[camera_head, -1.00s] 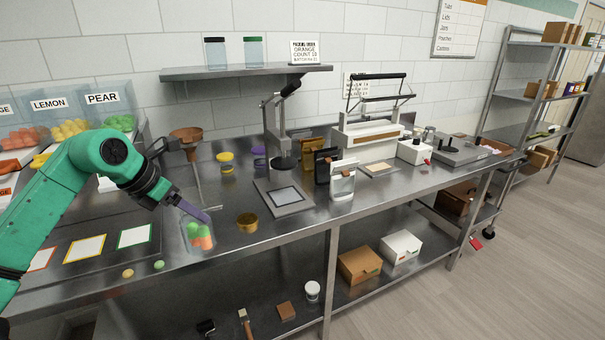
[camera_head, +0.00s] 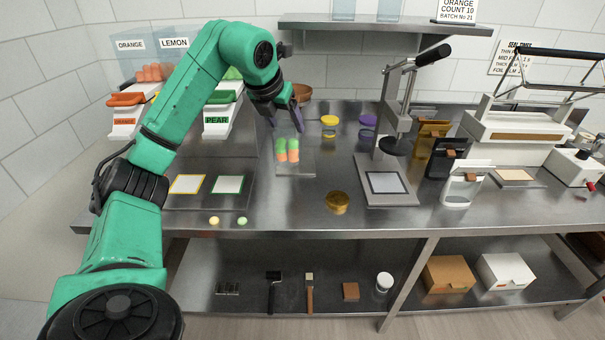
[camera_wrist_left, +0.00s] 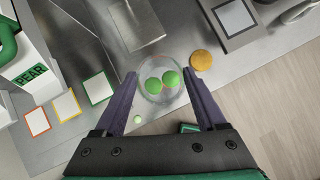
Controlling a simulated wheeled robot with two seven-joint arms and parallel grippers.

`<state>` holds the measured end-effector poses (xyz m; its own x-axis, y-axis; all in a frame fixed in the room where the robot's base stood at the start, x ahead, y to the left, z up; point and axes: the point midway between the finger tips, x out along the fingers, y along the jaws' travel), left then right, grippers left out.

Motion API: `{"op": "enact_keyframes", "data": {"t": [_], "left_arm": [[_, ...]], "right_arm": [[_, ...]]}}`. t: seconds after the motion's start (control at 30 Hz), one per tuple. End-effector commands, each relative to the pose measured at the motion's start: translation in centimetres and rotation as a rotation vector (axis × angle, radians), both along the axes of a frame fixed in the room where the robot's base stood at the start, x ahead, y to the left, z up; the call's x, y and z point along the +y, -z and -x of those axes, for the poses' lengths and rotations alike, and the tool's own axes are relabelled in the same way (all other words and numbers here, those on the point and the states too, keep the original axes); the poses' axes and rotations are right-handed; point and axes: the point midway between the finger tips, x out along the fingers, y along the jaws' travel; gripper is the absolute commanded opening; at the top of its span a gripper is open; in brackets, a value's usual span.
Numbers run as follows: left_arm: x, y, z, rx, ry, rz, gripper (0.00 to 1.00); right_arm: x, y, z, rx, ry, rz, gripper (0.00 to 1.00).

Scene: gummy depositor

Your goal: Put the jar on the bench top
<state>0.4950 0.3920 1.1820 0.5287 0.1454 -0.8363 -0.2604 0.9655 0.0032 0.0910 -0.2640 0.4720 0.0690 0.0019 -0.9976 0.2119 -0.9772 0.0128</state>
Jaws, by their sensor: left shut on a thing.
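The jar (camera_head: 281,152) is clear, upright and without a lid, with green and orange gummies inside. My left gripper (camera_head: 287,116) is shut on its upper part from above. In the left wrist view, the jar (camera_wrist_left: 153,95) sits between the two purple fingertips (camera_wrist_left: 160,82), with green gummies on top. The steel bench top (camera_head: 290,205) lies under the jar. I cannot tell whether the jar's base touches it or hangs a little above. My right gripper is not in view.
A gold lid (camera_head: 337,203) lies to the right of the jar, and a press stand (camera_head: 390,188) stands beyond it. The funnel (camera_head: 302,91) is behind. Two loose gummies (camera_head: 242,221) lie near the front edge. Bare bench lies in front of the jar.

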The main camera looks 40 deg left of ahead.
Motion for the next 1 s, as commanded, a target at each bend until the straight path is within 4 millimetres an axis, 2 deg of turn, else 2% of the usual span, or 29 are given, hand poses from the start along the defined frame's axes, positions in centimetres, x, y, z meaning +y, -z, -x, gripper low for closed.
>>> {"op": "enact_keyframes", "data": {"t": [0.03,0.13,0.3,0.43,0.6,0.83,0.87,0.9,1.0], "left_arm": [[0.1,2.5,0.1,0.011,0.0,-0.003,0.0],[0.1,5.8,0.1,0.011,0.002,-0.003,0.0],[0.1,10.7,0.0,0.008,0.001,-0.002,0.0],[0.0,12.6,-0.1,0.004,0.002,-0.001,0.0],[0.0,15.6,-0.1,0.005,0.001,-0.001,0.0],[0.0,16.2,-0.1,0.002,0.001,0.001,0.0],[0.0,16.2,-0.1,0.002,0.001,0.001,0.84],[0.0,16.2,-0.1,0.002,0.001,0.001,1.0],[0.0,16.2,-0.1,0.002,0.001,0.001,1.0]], "right_arm": [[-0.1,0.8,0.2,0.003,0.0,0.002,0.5],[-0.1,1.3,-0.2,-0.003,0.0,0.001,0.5],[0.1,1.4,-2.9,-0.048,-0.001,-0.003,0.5],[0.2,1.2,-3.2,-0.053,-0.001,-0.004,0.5],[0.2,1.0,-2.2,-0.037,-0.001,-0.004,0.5],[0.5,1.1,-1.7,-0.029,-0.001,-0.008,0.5],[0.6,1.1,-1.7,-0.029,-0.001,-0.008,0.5],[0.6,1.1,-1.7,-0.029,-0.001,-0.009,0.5],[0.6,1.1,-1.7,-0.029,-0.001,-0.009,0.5]]}}
